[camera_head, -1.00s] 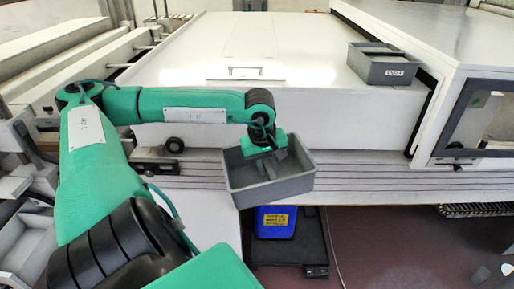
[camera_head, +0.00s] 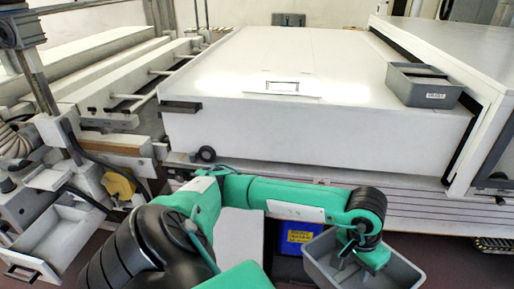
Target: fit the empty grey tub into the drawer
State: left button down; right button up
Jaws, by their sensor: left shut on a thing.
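The empty grey tub (camera_head: 404,274) is at the bottom right, held in front of the white machine and cut off by the picture's lower edge. My left gripper (camera_head: 352,254) is shut on the tub; its fingers are partly hidden by the wrist. An open white drawer (camera_head: 62,232) with a black handle sticks out at the lower left, far from the tub. Its visible inside looks empty. My right gripper is not in view.
A second grey tub (camera_head: 423,92) with a white label sits on the white machine (camera_head: 300,125). A blue container (camera_head: 298,237) stands below, behind my left arm. A yellow part (camera_head: 119,186) and hoses are close to the drawer.

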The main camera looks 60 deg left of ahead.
aim_at(63, 227)
jog(key=u, duration=1.35)
jog(key=j+u, duration=0.1)
jog(key=u, duration=0.85)
jog(key=i+j+u, duration=0.1)
jog(key=u, duration=0.4)
